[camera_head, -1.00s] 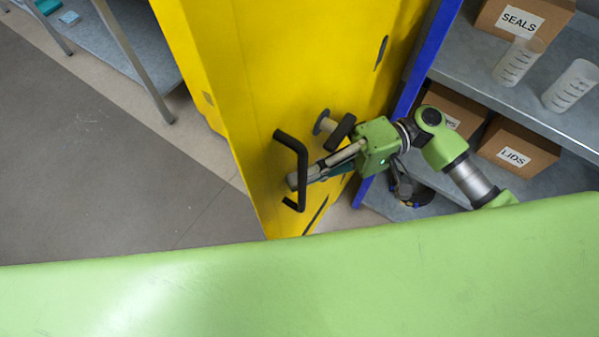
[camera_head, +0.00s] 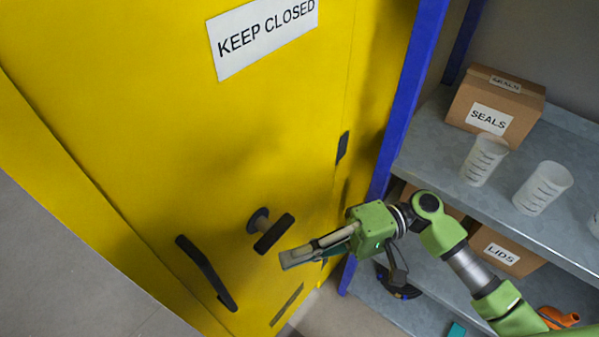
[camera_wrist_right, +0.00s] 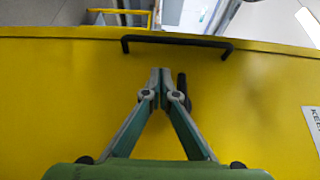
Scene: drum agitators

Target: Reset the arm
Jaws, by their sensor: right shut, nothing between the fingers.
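My right gripper (camera_head: 286,262) is shut and empty, in front of the yellow door (camera_head: 130,110). It points left, beside the black knob latch (camera_head: 270,230) and to the right of the black bar handle (camera_head: 207,272). In the right wrist view the closed fingertips (camera_wrist_right: 160,78) show against the yellow panel, with the black handle (camera_wrist_right: 178,38) beyond them. A dark part of the knob (camera_wrist_right: 183,84) is partly hidden behind the right finger. Whether the fingers touch the door cannot be told. My left gripper is not in view.
Blue-framed shelving stands to the right with a SEALS box (camera_head: 495,105), a LIDS box (camera_head: 505,250) and clear beakers (camera_head: 483,160). An orange object (camera_head: 557,317) lies on the lower shelf. Grey floor (camera_head: 60,270) is free at lower left.

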